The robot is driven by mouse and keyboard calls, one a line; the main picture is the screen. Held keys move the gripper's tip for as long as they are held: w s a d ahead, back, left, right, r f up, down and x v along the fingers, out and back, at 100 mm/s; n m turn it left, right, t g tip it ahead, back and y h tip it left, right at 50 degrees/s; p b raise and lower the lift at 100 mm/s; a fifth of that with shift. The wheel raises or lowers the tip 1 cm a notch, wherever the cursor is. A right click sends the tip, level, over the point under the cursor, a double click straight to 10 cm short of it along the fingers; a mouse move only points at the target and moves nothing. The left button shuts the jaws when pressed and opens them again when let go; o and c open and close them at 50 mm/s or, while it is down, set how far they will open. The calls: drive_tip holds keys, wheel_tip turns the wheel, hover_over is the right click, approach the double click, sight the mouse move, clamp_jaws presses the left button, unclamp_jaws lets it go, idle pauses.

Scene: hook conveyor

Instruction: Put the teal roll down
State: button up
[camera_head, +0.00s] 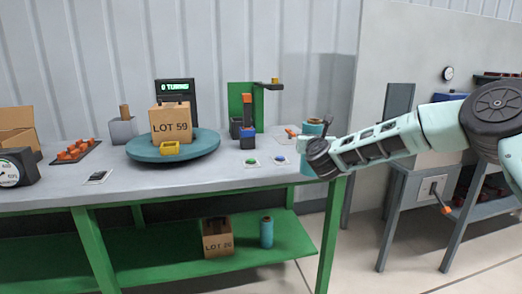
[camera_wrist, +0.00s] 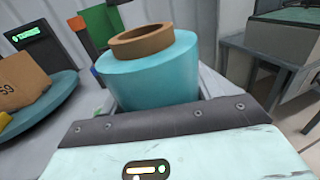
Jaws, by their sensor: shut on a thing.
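The teal roll (camera_wrist: 150,78) has a brown cardboard core and fills the middle of the wrist view, just beyond the edge of my gripper. In the head view the teal roll (camera_head: 313,128) stands upright at the right end of the grey-topped workbench (camera_head: 110,186), partly hidden by my gripper (camera_head: 327,148). My gripper is shut on the roll; its fingers are mostly hidden. I cannot tell whether the roll's base touches the bench top. A second teal roll (camera_head: 266,231) stands on the green lower shelf.
A teal turntable (camera_head: 205,148) carries a box (camera_head: 170,122) marked LOT 59 and a yellow bin. A green stand (camera_head: 240,100), small dark bins and green and blue buttons lie left of my gripper. Another box (camera_head: 217,240) sits on the lower shelf. A grey side table (camera_head: 400,200) stands right.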

drive_tip(key=s+d+f+p, duration=0.3)
drive_tip(key=s+d+f, duration=0.3)
drive_tip(key=d+f, duration=0.4)
drive_tip(key=s+d+f+p, duration=0.2)
drive_tip(key=s+d+f, duration=0.45)
drive_tip(key=f, duration=0.65)
drive_tip(key=s+d+f+y+p, duration=0.2)
drive_tip(key=s+f+p, duration=0.15)
drive_tip(key=s, duration=0.85)
drive_tip(key=s+a+r+h+p, duration=0.1)
drive_tip(key=s+a+r, duration=0.1)
drive_tip(key=s, duration=1)
drive_tip(key=shift+s+a+r+n, duration=0.2)
drive_tip(key=shift+s+r+n, duration=0.15)
drive_tip(key=shift+r, duration=0.25)
drive_tip(key=shift+a, duration=0.1)
